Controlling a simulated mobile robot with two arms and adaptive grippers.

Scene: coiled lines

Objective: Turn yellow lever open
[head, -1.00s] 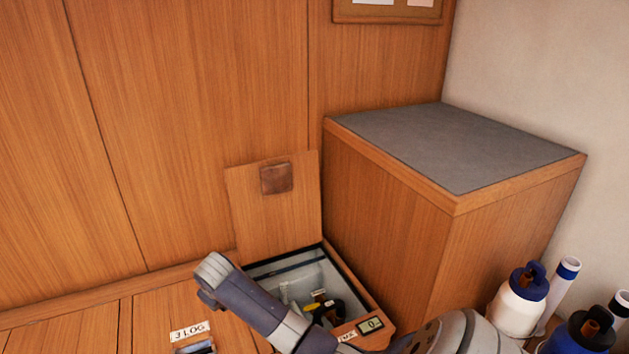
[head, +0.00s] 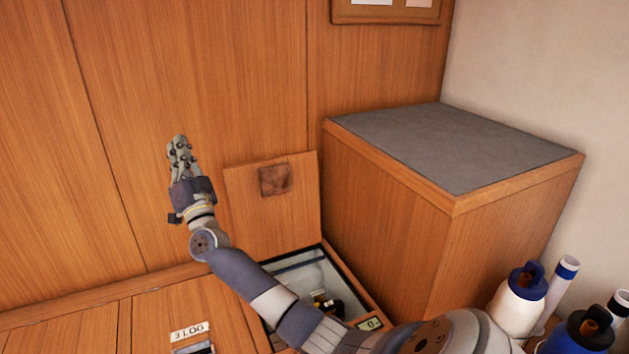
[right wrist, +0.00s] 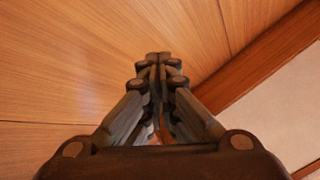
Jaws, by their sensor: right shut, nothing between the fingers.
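My right gripper (head: 178,143) points upward in front of the wood wall panel, left of the raised lid (head: 292,215). Its fingers are shut and empty. The right wrist view also shows the closed fingers (right wrist: 158,62), with wood panelling beyond them. The open compartment (head: 352,283) lies below the raised lid, and dark fittings (head: 335,308) show inside it. My right forearm covers much of the compartment. The yellow lever cannot be made out clearly now. My left gripper is not in view.
A tall wood cabinet with a grey top (head: 450,145) stands right of the compartment. White (head: 520,305) and blue (head: 580,335) bottles stand at lower right. The wall left of my gripper is clear.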

